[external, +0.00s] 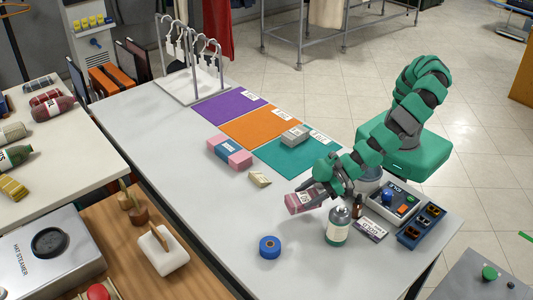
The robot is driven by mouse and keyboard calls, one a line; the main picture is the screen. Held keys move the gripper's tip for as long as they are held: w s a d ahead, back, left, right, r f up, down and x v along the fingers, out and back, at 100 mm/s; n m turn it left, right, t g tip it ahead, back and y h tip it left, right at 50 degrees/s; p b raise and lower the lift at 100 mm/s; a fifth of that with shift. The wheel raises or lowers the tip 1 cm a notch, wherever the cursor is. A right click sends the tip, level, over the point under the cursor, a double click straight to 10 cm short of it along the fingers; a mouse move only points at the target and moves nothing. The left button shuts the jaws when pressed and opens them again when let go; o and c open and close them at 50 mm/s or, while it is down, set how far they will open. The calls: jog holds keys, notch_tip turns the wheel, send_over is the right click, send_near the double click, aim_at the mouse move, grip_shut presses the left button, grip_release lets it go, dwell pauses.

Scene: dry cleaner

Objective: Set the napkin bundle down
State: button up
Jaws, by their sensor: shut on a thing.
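My gripper (317,194) is shut on the napkin bundle (300,202), a small dusky-pink block with a pale label. The bundle is at or just above the grey-white table (190,185), near its right part; I cannot tell whether it touches the surface. My fingers hide its right end. Purple (222,104), orange (258,127) and teal (282,159) mats lie in a row along the table's far edge. A grey folded bundle (294,137) lies on the teal mat.
A pink block with a blue band (228,151) and a small beige packet (259,180) lie left of my gripper. A bottle (338,227), a dark dropper bottle (357,206) and a control box (394,202) stand close right. A blue tape roll (269,247) lies in front.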

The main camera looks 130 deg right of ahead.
notch_tip(320, 180, down, 4)
jog(key=shift+f+b, duration=0.1)
jog(key=shift+b, duration=0.5)
jog(key=o, duration=1)
jog(key=shift+s+a+r, duration=0.1)
jog(key=shift+r, duration=0.1)
jog(key=v, duration=0.3)
jog(key=shift+r+p, duration=0.1)
jog(key=shift+p, duration=0.25)
notch_tip(320, 180, up, 7)
jog(key=shift+f+p, duration=0.15)
jog(key=shift+p, duration=0.95)
